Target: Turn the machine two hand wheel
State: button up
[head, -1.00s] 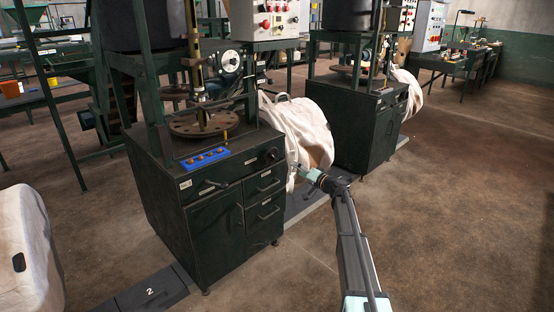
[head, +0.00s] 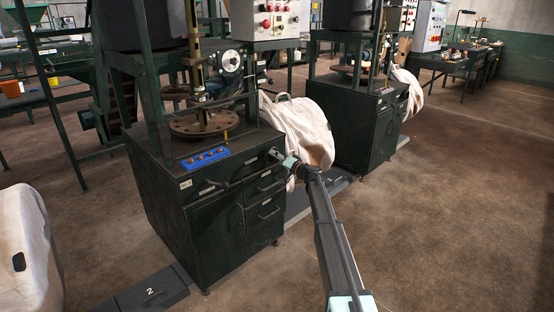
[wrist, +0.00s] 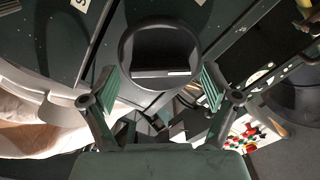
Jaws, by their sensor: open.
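The hand wheel is a round black ring (wrist: 160,21) in the middle of the wrist view, on the dark green face of the machine two cabinet (head: 213,218). In the head view, my gripper (head: 276,156) is at the upper right of the cabinet front and covers the wheel. In the wrist view, my gripper (wrist: 160,88) is open, with one ridged green finger on each side of the wheel's lower part. The fingers are close to the rim; I cannot tell if they touch it.
A dark floor platform marked 2 (head: 150,292) lies at the cabinet's left. A white bulk bag (head: 308,130) stands to the right, behind my arm. Drawer handles (head: 270,212) stick out below the wheel. A second cabinet (head: 350,130) stands farther back. The floor at right is clear.

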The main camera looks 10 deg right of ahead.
jog(key=c, duration=1.2)
jog(key=shift+o, duration=0.2)
jog(key=shift+m, duration=0.4)
jog(key=shift+w+f+m+b, duration=0.1)
jog(key=shift+m+b, duration=0.2)
jog(key=shift+m, duration=3)
